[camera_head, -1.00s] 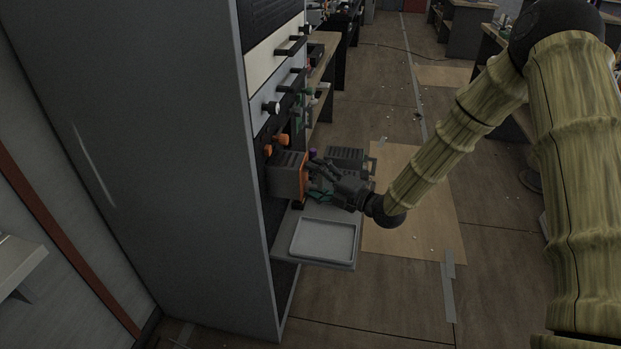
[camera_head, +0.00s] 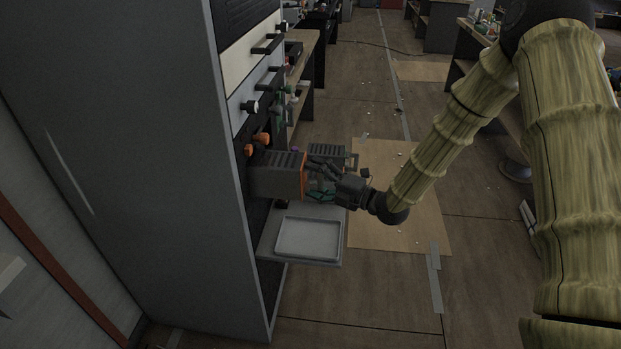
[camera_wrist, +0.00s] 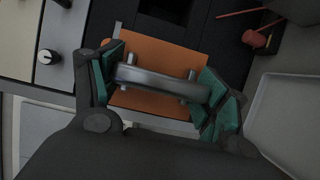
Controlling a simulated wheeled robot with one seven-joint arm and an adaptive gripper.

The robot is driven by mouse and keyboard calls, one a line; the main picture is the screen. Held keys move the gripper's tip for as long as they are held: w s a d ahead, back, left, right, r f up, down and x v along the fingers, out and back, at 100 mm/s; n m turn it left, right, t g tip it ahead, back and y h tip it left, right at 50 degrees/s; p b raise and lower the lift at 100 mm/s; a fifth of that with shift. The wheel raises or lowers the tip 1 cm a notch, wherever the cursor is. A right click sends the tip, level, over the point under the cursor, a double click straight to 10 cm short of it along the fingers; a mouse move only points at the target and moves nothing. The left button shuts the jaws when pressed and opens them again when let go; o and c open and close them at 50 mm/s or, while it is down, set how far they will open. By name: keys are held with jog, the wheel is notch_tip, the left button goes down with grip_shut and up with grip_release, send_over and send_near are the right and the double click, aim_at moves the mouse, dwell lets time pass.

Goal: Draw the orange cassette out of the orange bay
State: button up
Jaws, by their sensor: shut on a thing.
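The orange cassette (camera_head: 277,174) is a dark grey box with an orange front plate, sticking out of the rack front in the head view. Its orange plate (camera_wrist: 150,53) carries a grey bar handle (camera_wrist: 160,84) in the wrist view. My gripper (camera_head: 318,180) is at that plate, and its green-padded fingers (camera_wrist: 158,88) are shut on the handle, one at each end. The back end of the cassette is hidden in the rack, so I cannot tell how much is still inside. The orange bay's opening is mostly hidden behind the cassette and the cabinet side.
A shelf with a pale grey tray (camera_head: 308,252) juts out just below the cassette. A second dark grey cassette (camera_head: 327,152) stands behind my gripper. Orange knobs (camera_head: 260,139) sit above the cassette. The tall grey cabinet side (camera_head: 130,150) blocks the left.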

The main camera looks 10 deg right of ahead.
jog(key=shift+s+d+r, duration=0.1)
jog(key=shift+s+d, duration=0.2)
jog(key=shift+d, duration=0.65)
jog(key=shift+s+d, duration=0.3)
jog(key=shift+d, duration=0.6)
